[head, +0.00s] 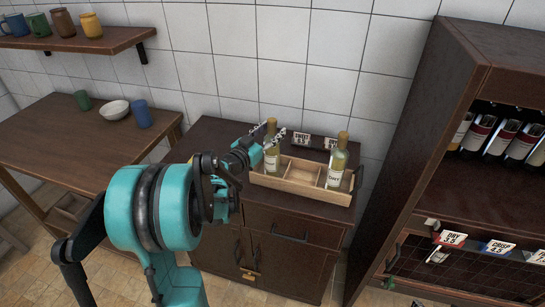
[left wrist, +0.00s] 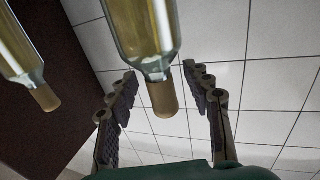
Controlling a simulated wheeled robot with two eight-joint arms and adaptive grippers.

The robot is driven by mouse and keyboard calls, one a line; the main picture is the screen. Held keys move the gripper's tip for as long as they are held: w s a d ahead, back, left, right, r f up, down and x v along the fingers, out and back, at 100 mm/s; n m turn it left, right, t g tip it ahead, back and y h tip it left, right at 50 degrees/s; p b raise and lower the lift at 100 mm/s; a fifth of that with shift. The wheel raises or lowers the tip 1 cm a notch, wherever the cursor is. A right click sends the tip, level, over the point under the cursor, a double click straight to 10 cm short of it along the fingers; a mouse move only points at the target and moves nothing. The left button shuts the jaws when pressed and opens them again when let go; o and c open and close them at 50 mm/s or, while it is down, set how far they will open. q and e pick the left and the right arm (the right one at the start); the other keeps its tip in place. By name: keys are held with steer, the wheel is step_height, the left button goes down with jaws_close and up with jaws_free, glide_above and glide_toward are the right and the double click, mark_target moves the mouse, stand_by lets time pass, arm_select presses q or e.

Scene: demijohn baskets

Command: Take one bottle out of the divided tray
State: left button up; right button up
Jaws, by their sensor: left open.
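The wooden divided tray (head: 300,189) sits on a dark cabinet and holds two upright pale yellow bottles. The left bottle (head: 272,160) stands at the tray's left end, and the right bottle (head: 337,165) at its right end. My left gripper (head: 272,137) is open at the left bottle's neck. In the left wrist view, that bottle (left wrist: 143,30) appears upside down, its tan cap between the spread fingers (left wrist: 161,86), with gaps on both sides. The other bottle (left wrist: 18,55) shows at the left edge. My right gripper is not in view.
Two label signs (head: 302,138) stand behind the tray, close to the tiled wall. A tall dark wine shelf (head: 415,140) rises on the right. A wooden table (head: 70,135) with cups and a bowl is on the left. The tray's middle is empty.

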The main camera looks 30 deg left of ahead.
mark_target(272, 120)
arm_select(q)
steer(key=shift+w, duration=0.3)
jaws_close()
steer(key=shift+r, duration=0.1)
steer(key=shift+r+p, duration=1.05)
steer(key=shift+r, duration=0.9)
steer(key=d+r+p, duration=0.4)
steer(key=d+r, duration=0.3)
steer(key=d, duration=0.4)
steer(key=shift+s+d, duration=0.25)
steer(key=shift+d, duration=0.1)
